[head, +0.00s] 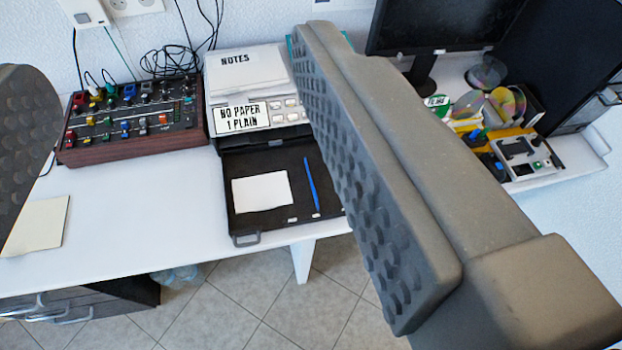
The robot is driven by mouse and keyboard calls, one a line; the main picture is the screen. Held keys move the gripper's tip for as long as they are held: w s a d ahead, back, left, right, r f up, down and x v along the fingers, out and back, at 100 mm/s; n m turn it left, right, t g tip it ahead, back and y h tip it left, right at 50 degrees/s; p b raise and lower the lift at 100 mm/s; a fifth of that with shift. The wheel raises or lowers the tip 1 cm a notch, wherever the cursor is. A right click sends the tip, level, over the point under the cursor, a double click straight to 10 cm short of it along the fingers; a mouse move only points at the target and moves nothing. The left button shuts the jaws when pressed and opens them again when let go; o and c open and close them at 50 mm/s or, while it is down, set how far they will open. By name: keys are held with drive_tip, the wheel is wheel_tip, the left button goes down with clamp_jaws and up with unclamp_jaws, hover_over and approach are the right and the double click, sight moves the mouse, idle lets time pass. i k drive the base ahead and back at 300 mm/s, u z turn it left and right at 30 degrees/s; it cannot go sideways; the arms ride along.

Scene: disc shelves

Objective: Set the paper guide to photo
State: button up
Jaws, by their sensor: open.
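The printer (245,75) stands on the white table, with a sign on its front reading "NO PAPER 1 PLAIN". Its black paper tray (250,162) is pulled out at the front. A small white sheet (262,192) lies in the tray. A blue paper guide (311,187) stands as a thin bar to the right of the sheet, with a gap between them. Small pale marks lie at the tray's front edge; I cannot read them. My gripper (190,170) is open and empty, its two fingers wide apart and near the camera. The right finger hides the tray's right part.
A mixer-like box (130,148) with coloured knobs stands left of the printer. A cream paper (37,226) lies at the left on the table (140,215). A monitor (440,25), discs (505,103) and a grey device (520,155) are at the right.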

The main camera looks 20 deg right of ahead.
sight(314, 192)
drive_tip(key=u, duration=0.05)
drive_tip(key=k, duration=1.1)
drive_tip(key=z, duration=0.65)
drive_tip(key=i, duration=1.7)
drive_tip(key=u, duration=0.6)
